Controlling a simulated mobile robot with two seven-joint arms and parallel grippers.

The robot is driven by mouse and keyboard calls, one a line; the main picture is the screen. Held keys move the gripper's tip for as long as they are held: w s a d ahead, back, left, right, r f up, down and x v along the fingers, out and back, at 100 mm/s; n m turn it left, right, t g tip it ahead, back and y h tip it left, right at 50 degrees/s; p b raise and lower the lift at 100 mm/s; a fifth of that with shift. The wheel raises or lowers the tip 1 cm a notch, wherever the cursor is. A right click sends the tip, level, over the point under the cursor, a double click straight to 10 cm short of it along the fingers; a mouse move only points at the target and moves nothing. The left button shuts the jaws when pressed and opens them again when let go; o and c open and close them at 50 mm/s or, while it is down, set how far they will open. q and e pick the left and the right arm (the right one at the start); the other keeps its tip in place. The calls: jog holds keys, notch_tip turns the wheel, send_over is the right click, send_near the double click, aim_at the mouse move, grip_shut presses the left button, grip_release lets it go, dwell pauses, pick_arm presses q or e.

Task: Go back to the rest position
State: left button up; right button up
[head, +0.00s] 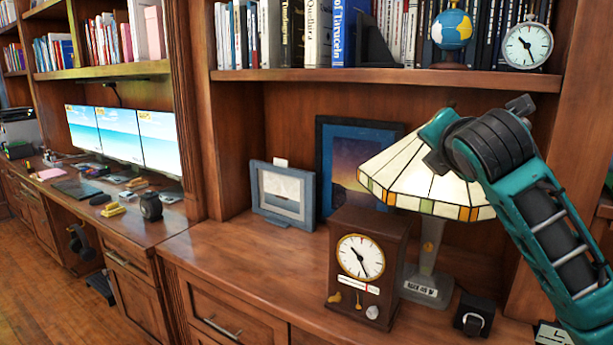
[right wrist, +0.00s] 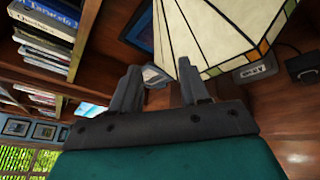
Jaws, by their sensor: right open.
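My right arm comes in from the right edge of the head view and reaches up in front of the stained-glass lamp (head: 410,170). The fingers of my right gripper are not clearly visible in the head view. In the right wrist view my right gripper (right wrist: 158,82) is open, with nothing between its two grey fingers. The lamp's pale shade (right wrist: 215,30) is close beyond the right finger; I cannot tell whether they touch. My left gripper is not in view.
A wooden clock (head: 368,270) stands on the cabinet top (head: 240,255) beside the lamp. Two framed pictures stand behind it. A shelf (head: 390,76) above holds books, a globe (head: 452,30) and a round clock (head: 527,45). Monitors (head: 120,135) stand on the left desk. Floor (head: 50,310) shows at lower left.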

jog(key=s+a+f+m+g+y, duration=0.1)
jog(key=s+a+f+m, duration=0.15)
jog(key=f, duration=0.75)
jog(key=s+a+f+m+g+y, duration=0.15)
jog(key=f+m, duration=0.25)
jog(key=f, duration=0.5)
jog(key=s+a+f+m+y, duration=0.1)
jog(key=f+m+y, duration=0.15)
jog(key=f, duration=0.75)
jog(key=s+d+f+m+g, duration=0.1)
jog(key=s+f+m+g, duration=0.1)
jog(key=s+f+m, duration=1.2)
jog(key=s+f, duration=0.7)
jog(key=s, duration=0.3)
jog(key=shift+h, duration=0.3)
